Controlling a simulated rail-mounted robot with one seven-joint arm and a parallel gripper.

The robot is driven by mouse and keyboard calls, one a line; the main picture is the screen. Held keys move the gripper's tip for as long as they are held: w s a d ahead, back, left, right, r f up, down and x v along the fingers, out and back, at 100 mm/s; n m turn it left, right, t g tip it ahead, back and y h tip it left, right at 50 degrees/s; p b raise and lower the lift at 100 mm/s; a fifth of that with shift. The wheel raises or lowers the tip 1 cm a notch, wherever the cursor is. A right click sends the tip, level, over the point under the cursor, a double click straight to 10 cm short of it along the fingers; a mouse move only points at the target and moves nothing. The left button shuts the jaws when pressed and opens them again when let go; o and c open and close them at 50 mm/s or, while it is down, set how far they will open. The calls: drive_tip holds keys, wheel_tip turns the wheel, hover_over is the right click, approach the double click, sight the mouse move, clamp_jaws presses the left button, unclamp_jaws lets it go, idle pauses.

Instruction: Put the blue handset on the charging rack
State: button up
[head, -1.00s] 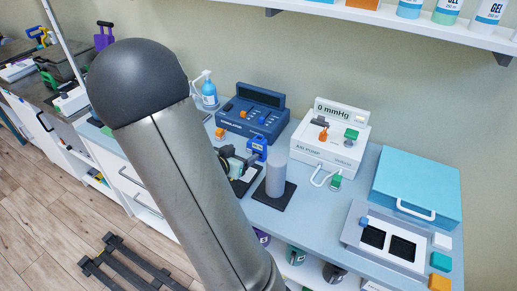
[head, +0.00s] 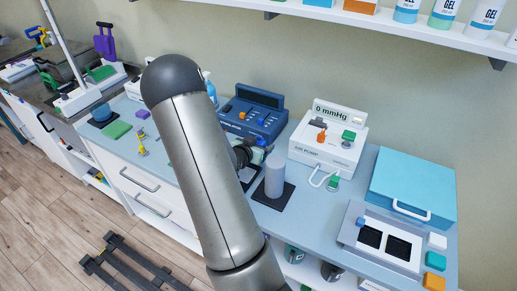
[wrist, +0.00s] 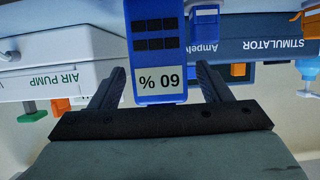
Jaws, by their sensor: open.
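The blue handset (wrist: 157,60) is in the wrist view, upside down, with a percentage label and dark keys facing me. My gripper (wrist: 160,72) is open, with one finger on each side of the handset's lower label end; I cannot tell whether they touch it. In the head view my gripper (head: 246,152) is at the stimulator's front, mostly behind my arm, and the handset cannot be made out. A grey unit with two dark bays (head: 350,232) at the right of the counter may be the charging rack.
A grey cylinder on a black pad (head: 274,178) stands just right of my gripper. The blue stimulator (head: 265,103) and white air pump (head: 325,150) stand behind. A light blue case (head: 415,180) and small blocks (head: 435,261) flank the grey unit.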

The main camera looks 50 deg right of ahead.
drive_tip(key=c, duration=1.1)
drive_tip(key=shift+c, duration=0.7)
drive_tip(key=shift+r, duration=0.1)
